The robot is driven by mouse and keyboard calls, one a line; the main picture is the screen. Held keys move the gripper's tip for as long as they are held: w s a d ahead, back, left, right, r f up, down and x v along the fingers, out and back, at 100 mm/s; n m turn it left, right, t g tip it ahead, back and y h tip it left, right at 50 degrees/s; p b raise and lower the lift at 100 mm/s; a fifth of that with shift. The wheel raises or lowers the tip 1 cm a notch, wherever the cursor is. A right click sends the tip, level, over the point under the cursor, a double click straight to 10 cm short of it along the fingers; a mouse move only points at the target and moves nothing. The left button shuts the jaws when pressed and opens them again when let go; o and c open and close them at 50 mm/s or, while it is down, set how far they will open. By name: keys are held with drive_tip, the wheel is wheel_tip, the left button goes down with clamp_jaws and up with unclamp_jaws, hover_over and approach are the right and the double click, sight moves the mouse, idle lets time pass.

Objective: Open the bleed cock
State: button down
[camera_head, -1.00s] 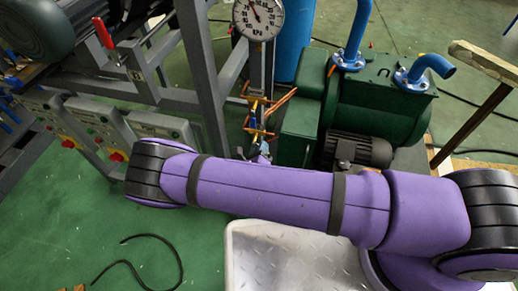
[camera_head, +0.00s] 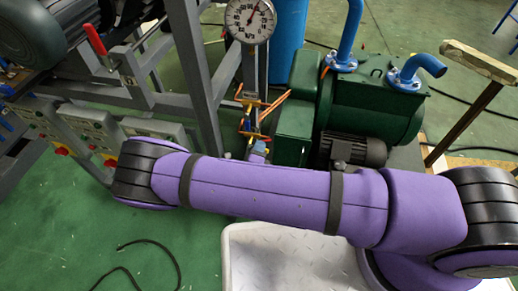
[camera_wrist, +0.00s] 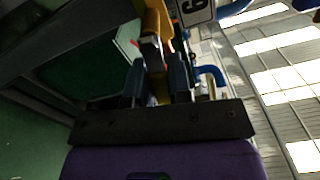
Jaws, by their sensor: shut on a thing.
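The bleed cock is probably the small yellow fitting (camera_head: 247,124) below the gauge in the head view; which part is its lever I cannot tell. In the wrist view a yellow-orange piece (camera_wrist: 154,50) stands between the two dark fingers of my gripper (camera_wrist: 159,77), which are shut on it. In the head view only a grey-blue bit of my gripper (camera_head: 259,148) shows above my purple arm, just below the yellow fitting. The round dial gauge (camera_head: 250,19) sits above on an upright; its needle points up and slightly right.
A green pump (camera_head: 370,105) with blue pipes stands to the right, close to the fitting. A grey steel frame (camera_head: 190,70) with control boxes (camera_head: 92,128) stands to the left. A wooden-topped stand (camera_head: 480,62) is at far right. A black cable lies on the open green floor.

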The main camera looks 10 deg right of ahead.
idle(0.3)
drive_tip(key=c, duration=1)
unclamp_jaws()
drive_tip(key=shift+c, duration=0.2)
drive_tip(key=shift+s, duration=0.1)
